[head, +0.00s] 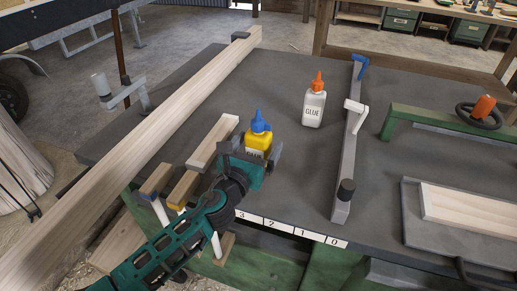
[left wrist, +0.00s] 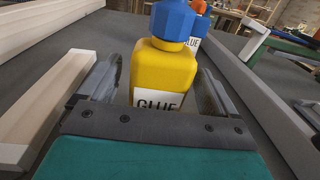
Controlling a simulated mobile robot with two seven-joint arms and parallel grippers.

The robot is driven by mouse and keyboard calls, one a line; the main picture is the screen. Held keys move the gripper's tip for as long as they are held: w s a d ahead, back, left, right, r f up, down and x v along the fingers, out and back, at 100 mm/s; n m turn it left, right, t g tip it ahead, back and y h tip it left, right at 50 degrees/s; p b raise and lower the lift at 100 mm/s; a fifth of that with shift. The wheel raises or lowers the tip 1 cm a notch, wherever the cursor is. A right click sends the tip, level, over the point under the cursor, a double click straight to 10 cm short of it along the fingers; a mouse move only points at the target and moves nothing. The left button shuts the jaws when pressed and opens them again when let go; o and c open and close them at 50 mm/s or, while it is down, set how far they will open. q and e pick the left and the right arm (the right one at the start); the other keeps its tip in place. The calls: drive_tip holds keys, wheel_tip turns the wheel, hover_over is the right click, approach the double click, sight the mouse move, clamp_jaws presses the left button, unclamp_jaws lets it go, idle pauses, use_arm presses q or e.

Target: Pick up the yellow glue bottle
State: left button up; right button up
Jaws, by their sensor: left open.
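The yellow glue bottle (head: 258,140) with a blue cap stands upright on the dark grey worktop (head: 285,165). In the left wrist view the yellow bottle (left wrist: 164,72) is close up, with its label partly hidden by the gripper body. My left gripper (head: 262,151) is open, with one finger on each side of the bottle. In the left wrist view the left gripper's fingers (left wrist: 155,85) flank the bottle; whether they touch it I cannot tell. My right gripper does not show.
A white glue bottle (head: 314,106) with an orange cap stands behind and to the right. A clamp bar (head: 346,160) lies farther right. A short wooden block (head: 212,142) lies just left of the yellow bottle, and a long beam (head: 150,140) beyond it.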

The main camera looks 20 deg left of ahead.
use_arm(q)
drive_tip(key=shift+w, duration=0.5)
drive_tip(key=c, duration=1.4)
wheel_tip(320, 180, up, 13)
drive_tip(key=p, duration=0.7)
drive_tip(key=shift+r, duration=0.2)
drive_tip(key=shift+c, duration=0.2)
wheel_tip(320, 180, up, 15)
drive_tip(key=shift+f, duration=0.15)
